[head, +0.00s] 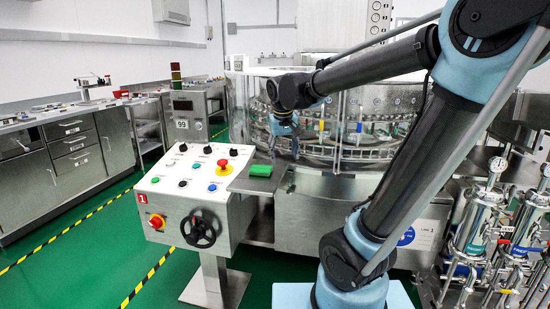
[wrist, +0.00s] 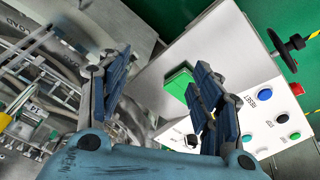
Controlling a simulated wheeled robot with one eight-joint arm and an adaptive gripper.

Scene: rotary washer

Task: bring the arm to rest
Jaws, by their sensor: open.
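My arm (head: 400,160) reaches from the lower right up and across to the left in the head view. My gripper (head: 284,145) hangs at its end in front of the rotary washer (head: 345,150), above and slightly right of a green block. In the wrist view my gripper (wrist: 160,78) has its two blue-padded fingers spread apart with nothing held between them. The green block (head: 260,170) lies on a small metal shelf beside the control panel. It also shows in the wrist view (wrist: 178,83), partly behind the right finger.
A control panel (head: 190,190) with buttons, a red emergency stop (head: 223,164) and a black handwheel (head: 200,229) stands left of the washer. Steel filter housings (head: 485,220) stand at the right. A workbench (head: 60,150) runs along the left wall. Green floor between is open.

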